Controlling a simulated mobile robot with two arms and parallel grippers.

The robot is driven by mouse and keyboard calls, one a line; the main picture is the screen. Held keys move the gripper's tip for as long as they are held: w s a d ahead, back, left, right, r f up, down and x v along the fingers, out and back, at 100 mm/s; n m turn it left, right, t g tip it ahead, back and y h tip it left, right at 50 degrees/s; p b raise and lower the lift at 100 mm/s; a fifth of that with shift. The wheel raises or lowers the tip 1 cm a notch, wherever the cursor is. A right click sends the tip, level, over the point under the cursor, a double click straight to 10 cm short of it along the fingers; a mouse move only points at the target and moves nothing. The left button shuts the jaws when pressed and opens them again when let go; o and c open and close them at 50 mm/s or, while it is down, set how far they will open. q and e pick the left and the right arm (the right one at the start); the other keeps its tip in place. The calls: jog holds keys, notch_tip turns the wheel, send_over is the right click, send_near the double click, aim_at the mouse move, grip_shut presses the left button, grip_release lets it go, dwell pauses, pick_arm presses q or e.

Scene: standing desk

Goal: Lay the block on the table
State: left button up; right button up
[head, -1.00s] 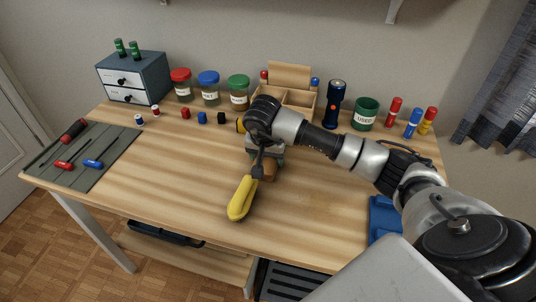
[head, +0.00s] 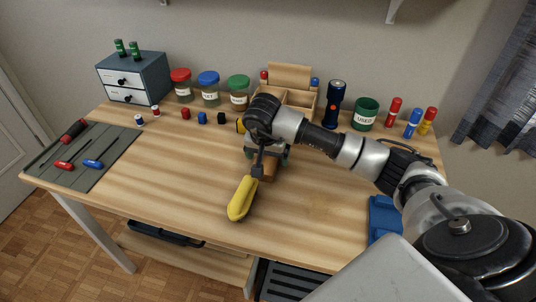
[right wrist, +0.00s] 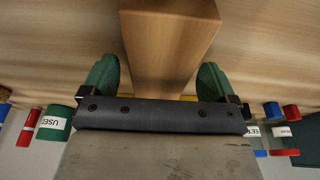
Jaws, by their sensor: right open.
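The wooden block (head: 270,170) is on the table near its middle, mostly hidden by my right gripper in the head view. In the right wrist view the brown block (right wrist: 168,45) reaches between the two green fingers. My right gripper (right wrist: 157,78) is open around it, with a gap showing on each side. In the head view my right gripper (head: 267,157) is low over the table and partly hidden by its own wrist. My left gripper is not in view.
A yellow-handled tool (head: 242,198) with a dark end lies right in front of the block. Small coloured pieces, jars (head: 208,90), a wooden organiser (head: 300,98), a flashlight (head: 335,104) and a green cup (head: 366,113) stand behind. The table's left-centre is clear.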

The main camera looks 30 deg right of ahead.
aim_at(265, 162)
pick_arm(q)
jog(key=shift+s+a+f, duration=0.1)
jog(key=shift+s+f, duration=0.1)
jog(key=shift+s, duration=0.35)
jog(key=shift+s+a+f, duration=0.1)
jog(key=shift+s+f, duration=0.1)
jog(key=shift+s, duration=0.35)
pick_arm(e)
jog(key=v, duration=1.1)
jog(key=shift+r, duration=0.35)
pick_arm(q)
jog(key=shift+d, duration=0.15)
pick_arm(e)
jog(key=shift+a, duration=0.1)
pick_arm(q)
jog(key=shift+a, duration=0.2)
